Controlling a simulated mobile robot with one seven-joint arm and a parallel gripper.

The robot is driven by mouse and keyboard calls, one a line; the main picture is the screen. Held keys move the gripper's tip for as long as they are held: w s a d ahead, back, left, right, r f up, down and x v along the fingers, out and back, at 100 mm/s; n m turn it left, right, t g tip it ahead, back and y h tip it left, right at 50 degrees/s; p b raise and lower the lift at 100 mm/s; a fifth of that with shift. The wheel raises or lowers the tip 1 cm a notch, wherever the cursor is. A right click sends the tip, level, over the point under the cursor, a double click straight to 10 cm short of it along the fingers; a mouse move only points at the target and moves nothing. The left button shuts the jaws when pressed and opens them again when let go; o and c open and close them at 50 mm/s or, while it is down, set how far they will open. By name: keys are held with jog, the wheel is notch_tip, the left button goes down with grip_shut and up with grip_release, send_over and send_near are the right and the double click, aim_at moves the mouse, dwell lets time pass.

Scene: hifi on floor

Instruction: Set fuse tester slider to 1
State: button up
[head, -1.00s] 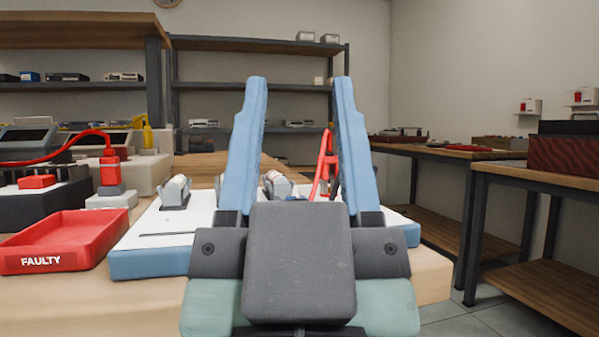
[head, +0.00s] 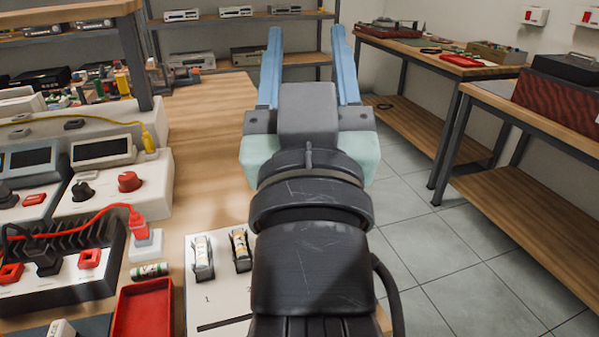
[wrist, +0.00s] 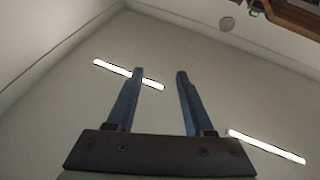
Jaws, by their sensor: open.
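The fuse tester is a pale board (head: 217,284) at the lower middle of the head view. A dark slot (head: 224,324) runs along the board near the bottom edge. No slider knob shows; my arm covers the board's right part. My gripper (head: 307,38) is open and empty, beyond the board and in front of the far shelves in the picture. In the wrist view my gripper (wrist: 160,73) points toward the ceiling, with nothing between its blue fingers.
Bench instruments with knobs and a red cable (head: 85,218) fill the left. Bare wood (head: 205,130) lies behind the board. Side tables (head: 470,70) stand at right across open floor.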

jog(key=w+d+f+n+g+p, duration=0.1)
jog(key=w+f+g+p, duration=0.5)
jog(key=p, duration=1.2)
jog(key=s+f+n+g+y+p, duration=0.1)
jog(key=s+f+g+p, duration=0.3)
jog(key=s+g+p, duration=0.35)
jog(key=s+f+n+g+p, duration=0.1)
jog(key=s+f+g+p, duration=0.3)
jog(key=s+p, duration=0.6)
jog(key=shift+g, duration=0.55)
jog(key=x, duration=0.8)
jog(key=w+p+x, duration=0.1)
jog(key=x, duration=0.4)
jog(key=shift+a+r, duration=0.3)
grip_shut()
